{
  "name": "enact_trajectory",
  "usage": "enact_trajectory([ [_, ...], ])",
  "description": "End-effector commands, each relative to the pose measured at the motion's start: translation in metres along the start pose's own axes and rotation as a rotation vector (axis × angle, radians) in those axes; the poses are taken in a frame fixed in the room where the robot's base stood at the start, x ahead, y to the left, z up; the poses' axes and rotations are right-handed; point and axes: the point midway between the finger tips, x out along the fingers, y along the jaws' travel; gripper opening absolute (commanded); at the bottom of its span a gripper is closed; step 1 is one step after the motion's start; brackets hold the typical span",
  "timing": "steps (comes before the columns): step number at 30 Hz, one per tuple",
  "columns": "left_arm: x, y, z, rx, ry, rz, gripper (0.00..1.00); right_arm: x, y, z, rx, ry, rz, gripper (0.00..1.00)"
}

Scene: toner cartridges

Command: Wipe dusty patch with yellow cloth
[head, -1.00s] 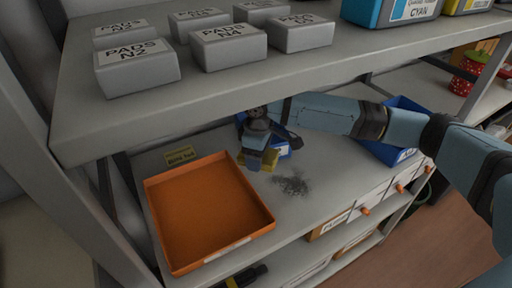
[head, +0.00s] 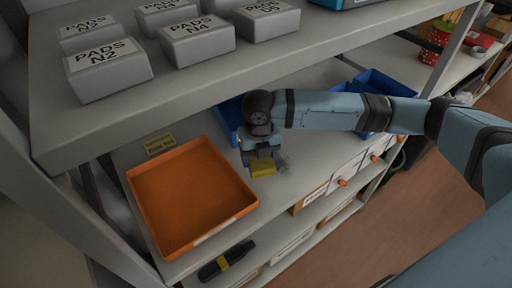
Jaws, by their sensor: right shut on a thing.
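My right gripper (head: 261,155) reaches in from the right, below the upper shelf, and points down at the lower shelf. It is shut on the yellow cloth (head: 263,167), which is at or just above the shelf surface; I cannot tell whether it touches. The dusty patch (head: 284,163) is a grey smudge on the lower shelf, just right of the cloth. Part of it is hidden by the gripper and cloth. My left gripper is not in view.
An orange tray (head: 133,180) stands left of the gripper, with a yellow label (head: 160,144) behind it. Blue bins (head: 386,80) stand behind my right arm. The upper shelf (head: 150,110) with boxed pads (head: 106,67) hangs over the work area. Drawers (head: 345,169) line the front right.

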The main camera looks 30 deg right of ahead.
Motion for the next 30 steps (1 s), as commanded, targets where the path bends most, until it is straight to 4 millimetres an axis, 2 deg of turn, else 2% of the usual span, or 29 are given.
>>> enact_trajectory([
  [4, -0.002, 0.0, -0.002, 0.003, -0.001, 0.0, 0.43, 0.001, -0.002, -0.007, -0.215, 0.002, 0.0, 0.49],
  [10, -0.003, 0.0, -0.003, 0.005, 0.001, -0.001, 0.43, 0.002, -0.002, -0.011, -0.363, 0.001, 0.001, 0.49],
  [20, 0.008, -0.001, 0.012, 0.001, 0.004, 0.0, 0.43, 0.02, -0.002, -0.012, -0.382, 0.001, 0.002, 0.49],
  [30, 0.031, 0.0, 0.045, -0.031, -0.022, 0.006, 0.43, 0.056, -0.002, -0.011, -0.38, 0.0, 0.002, 0.49],
])
